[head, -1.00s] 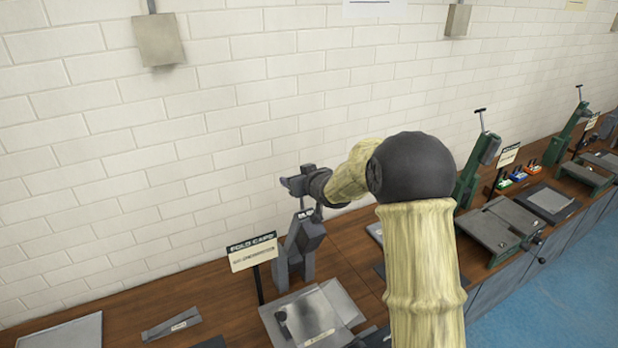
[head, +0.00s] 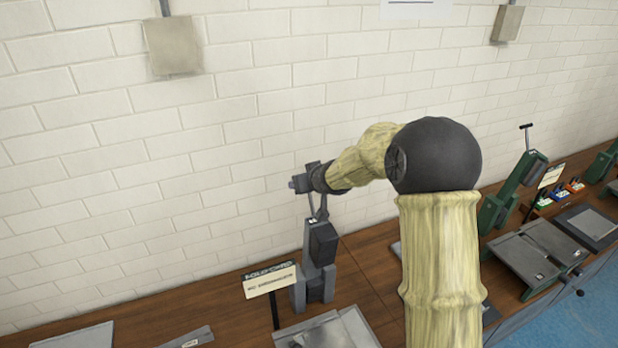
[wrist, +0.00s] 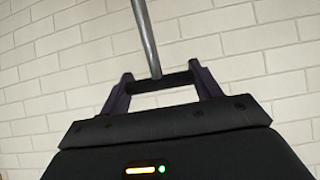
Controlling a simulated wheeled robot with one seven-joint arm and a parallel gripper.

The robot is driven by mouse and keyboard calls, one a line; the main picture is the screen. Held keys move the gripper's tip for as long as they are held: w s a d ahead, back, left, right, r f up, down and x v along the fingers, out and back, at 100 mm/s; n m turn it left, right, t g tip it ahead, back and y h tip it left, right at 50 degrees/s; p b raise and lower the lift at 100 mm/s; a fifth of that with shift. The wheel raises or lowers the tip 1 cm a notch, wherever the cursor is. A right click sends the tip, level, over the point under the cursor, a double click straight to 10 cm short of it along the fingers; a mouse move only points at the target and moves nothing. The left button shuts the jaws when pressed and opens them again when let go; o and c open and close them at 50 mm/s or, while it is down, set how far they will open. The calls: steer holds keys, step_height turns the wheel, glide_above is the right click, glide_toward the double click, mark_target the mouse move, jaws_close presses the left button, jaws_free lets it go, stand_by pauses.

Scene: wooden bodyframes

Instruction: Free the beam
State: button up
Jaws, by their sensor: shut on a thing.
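A grey bench machine (head: 319,262) stands upright on the wooden bench, behind a sign on a post (head: 269,280). A thin metal lever rises from its top. My gripper (head: 317,208) is above the machine at the lever's upper end. In the wrist view, my gripper (wrist: 163,82) is shut on the lever's dark crossbar handle (wrist: 178,79), which lies across between the two fingers. The lever's metal rod (wrist: 146,38) runs from the bar to the top of that view. Which part is the beam, I cannot tell.
A grey plate (head: 345,335) lies at the bench front, cut by the frame edge. Green machines (head: 513,190) with a flat grey fixture (head: 535,258) stand to the right. A white brick wall (head: 240,110) is close behind my arm.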

steer(key=shift+f, duration=0.2)
steer(key=o, duration=1.4)
steer(key=shift+w, duration=0.2)
steer(key=shift+s+d+r, duration=0.15)
steer(key=shift+s+r, duration=0.3)
steer(key=shift+s, duration=0.05)
steer(key=p+v, duration=0.3)
steer(key=v, duration=1.3)
steer(key=shift+d, duration=0.15)
